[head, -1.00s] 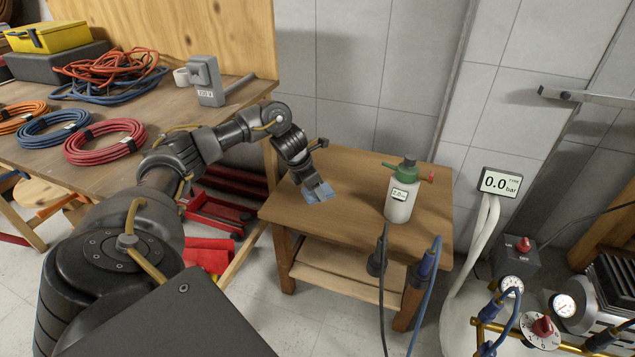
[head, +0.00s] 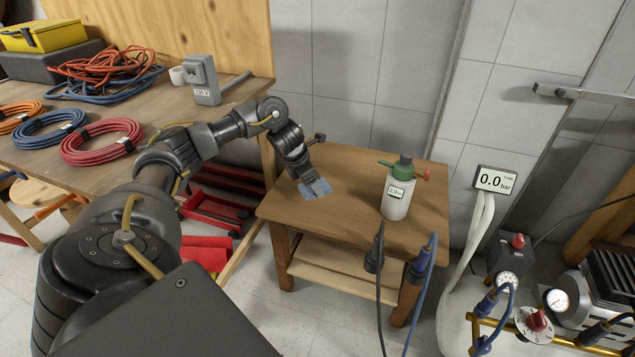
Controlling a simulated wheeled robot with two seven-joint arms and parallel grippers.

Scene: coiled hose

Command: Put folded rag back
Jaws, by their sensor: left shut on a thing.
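The folded rag (head: 318,191) is a small blue cloth at the left part of the small wooden side table (head: 340,163). My left gripper (head: 312,182) points down at it from above and is shut on it. The rag is at or just above the tabletop; I cannot tell whether it touches the wood. The gripper covers part of the rag. My right gripper is not in view.
A workbench (head: 150,100) with coiled hoses stands left. The table's middle is clear.

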